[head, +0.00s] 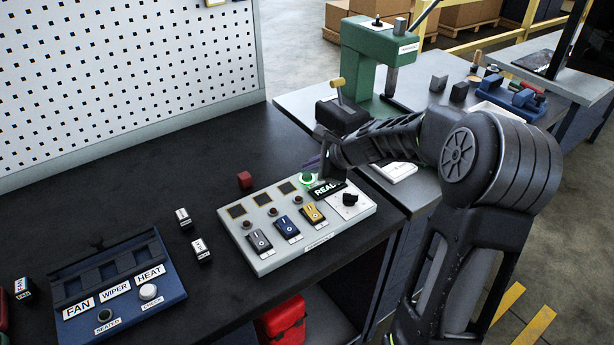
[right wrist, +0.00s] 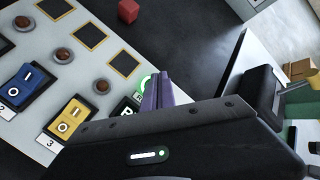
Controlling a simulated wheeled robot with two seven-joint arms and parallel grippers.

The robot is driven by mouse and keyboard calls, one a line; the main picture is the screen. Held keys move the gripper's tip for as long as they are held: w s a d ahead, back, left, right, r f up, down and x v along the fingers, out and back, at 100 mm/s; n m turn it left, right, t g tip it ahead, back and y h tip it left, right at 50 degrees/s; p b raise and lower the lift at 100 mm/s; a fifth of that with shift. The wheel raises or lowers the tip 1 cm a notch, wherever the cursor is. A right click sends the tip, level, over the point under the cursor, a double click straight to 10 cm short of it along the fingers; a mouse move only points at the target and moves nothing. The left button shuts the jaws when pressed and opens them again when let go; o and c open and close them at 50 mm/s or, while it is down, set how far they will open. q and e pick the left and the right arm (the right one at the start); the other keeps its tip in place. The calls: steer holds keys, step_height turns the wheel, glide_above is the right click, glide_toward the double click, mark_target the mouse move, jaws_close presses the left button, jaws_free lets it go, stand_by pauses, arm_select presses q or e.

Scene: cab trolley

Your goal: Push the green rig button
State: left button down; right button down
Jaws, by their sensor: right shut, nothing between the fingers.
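The grey rig panel (head: 275,255) lies on the dark bench. The green button (head: 307,180) sits at its far edge, beside a black sign of which "REA" is readable. My right gripper (head: 324,168) is shut and empty, its fingertips just right of the green button in the head view. In the right wrist view, the purple fingers (right wrist: 157,92) partly cover the green button (right wrist: 146,82). I cannot tell whether they touch it. My left gripper is not in view.
The panel carries grey, blue and yellow rockers (head: 313,214) and a black knob (head: 350,199). A small red block (head: 245,180) lies behind it. A blue FAN/WIPER/HEAT holder (head: 172,286) stands left. A green press (head: 362,50) stands beyond. The dark bench behind the panel is mostly clear.

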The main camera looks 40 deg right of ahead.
mark_target(311, 178)
steer(key=shift+f+b, duration=0.4)
stand_by(0.5)
steer(key=shift+r, duration=0.1)
steer(key=shift+r+p, duration=0.75)
steer(key=shift+p, duration=0.05)
step_height(311, 178, up, 6)
steer(key=p, duration=0.5)
steer(key=shift+p, duration=0.3)
stand_by(0.4)
